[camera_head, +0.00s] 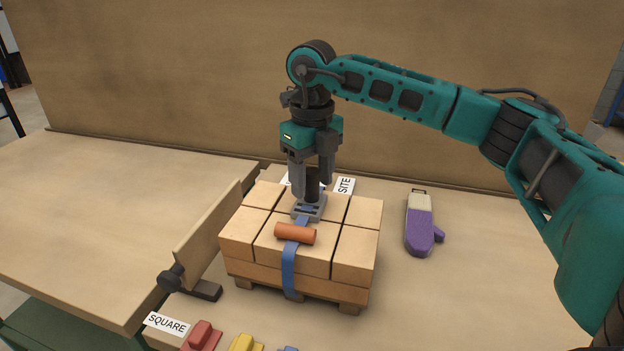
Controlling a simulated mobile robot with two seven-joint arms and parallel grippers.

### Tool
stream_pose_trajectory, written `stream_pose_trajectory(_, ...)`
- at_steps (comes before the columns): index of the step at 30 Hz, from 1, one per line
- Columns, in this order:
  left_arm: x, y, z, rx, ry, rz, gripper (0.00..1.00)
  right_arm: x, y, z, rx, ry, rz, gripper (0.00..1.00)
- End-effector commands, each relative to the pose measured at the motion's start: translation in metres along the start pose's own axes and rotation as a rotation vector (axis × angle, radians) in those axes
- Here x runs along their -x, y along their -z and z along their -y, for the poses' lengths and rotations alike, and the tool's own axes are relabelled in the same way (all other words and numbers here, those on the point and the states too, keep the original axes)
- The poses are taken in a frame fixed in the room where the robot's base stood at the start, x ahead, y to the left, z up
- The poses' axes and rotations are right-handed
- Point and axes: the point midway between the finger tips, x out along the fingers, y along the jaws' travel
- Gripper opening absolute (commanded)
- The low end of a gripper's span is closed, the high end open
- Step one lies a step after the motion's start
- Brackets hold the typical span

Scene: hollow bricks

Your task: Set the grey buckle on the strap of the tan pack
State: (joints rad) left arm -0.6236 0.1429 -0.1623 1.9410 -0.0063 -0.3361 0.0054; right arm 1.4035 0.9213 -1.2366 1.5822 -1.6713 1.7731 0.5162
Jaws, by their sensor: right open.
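The tan pack (352,253) is a block of several tan bricks on a low wooden pallet in the middle of the bench. A blue strap (289,268) runs over its top and down its front face. The grey buckle (309,211) lies on the pack's top, at the strap, with a dark upright post above it. My right gripper (312,188) points down over the buckle, its open fingers on either side of the post. Whether the fingers touch the post cannot be told. My left gripper is not in view.
An orange roll (295,233) lies across the strap, just in front of the buckle. An upright board (208,232) with a dark clamp stands left of the pack. A purple mitt-shaped tool (420,235) lies to the right. Red (201,335) and yellow (245,343) pieces lie at the front.

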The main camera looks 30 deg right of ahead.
Motion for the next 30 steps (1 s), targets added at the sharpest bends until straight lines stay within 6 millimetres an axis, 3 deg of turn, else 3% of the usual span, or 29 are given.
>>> stream_pose_trajectory(9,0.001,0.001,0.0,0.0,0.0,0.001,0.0,0.068,-0.001,-0.001,0.0,-0.002,0.006,0.56)
stream_pose_trajectory(15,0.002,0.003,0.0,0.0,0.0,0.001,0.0,0.101,-0.001,-0.001,0.001,-0.001,0.003,0.56)
stream_pose_trajectory(21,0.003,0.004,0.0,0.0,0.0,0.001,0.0,0.112,0.0,0.0,0.0,-0.001,0.001,0.56)
stream_pose_trajectory(30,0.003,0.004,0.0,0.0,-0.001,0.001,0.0,0.112,0.0,0.0,0.0,-0.001,0.001,0.56)
